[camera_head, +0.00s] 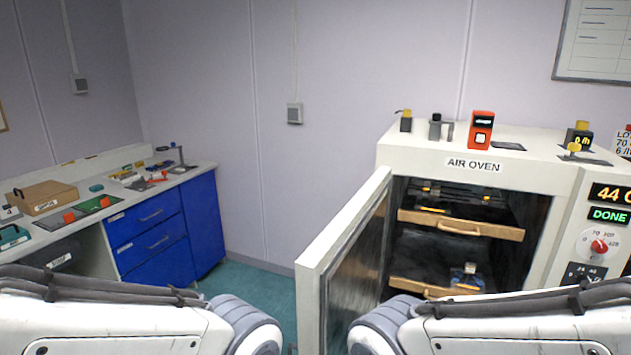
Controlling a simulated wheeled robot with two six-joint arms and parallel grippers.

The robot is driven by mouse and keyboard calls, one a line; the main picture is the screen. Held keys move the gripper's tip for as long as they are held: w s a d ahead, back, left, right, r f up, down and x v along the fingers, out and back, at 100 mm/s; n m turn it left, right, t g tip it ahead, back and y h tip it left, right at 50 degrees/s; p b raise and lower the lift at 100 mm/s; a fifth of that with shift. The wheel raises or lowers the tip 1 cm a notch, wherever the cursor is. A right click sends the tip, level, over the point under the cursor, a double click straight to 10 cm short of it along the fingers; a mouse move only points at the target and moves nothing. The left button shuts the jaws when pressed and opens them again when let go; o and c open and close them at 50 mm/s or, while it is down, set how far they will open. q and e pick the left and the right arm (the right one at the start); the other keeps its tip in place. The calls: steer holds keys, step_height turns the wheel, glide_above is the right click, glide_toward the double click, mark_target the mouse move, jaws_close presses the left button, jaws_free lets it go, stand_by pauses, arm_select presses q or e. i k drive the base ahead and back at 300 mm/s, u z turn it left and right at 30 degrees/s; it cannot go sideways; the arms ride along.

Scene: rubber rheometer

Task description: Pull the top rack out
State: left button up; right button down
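The air oven (473,164) stands at the right with its door (345,262) swung open to the left. Inside, the top rack (485,231) has a light wooden front edge with a looped handle (458,228). Its front sits at the oven opening, and small dark items with yellow parts lie on or behind it. A lower rack (405,284) with a similar wooden front shows below, with a small blue and dark item (465,276) on it. My two arms cross the bottom of the view; neither gripper is in view.
The oven's control panel (606,240) shows "44" and "DONE" at the right edge. An orange device (480,130) and several small items stand on the oven top. A bench with blue drawers (152,238) is at the left. Open floor (255,292) lies between bench and oven door.

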mark_target(456, 204)
steer(key=u, duration=2.2)
steer(key=i, duration=1.55)
steer(key=z, duration=3.8)
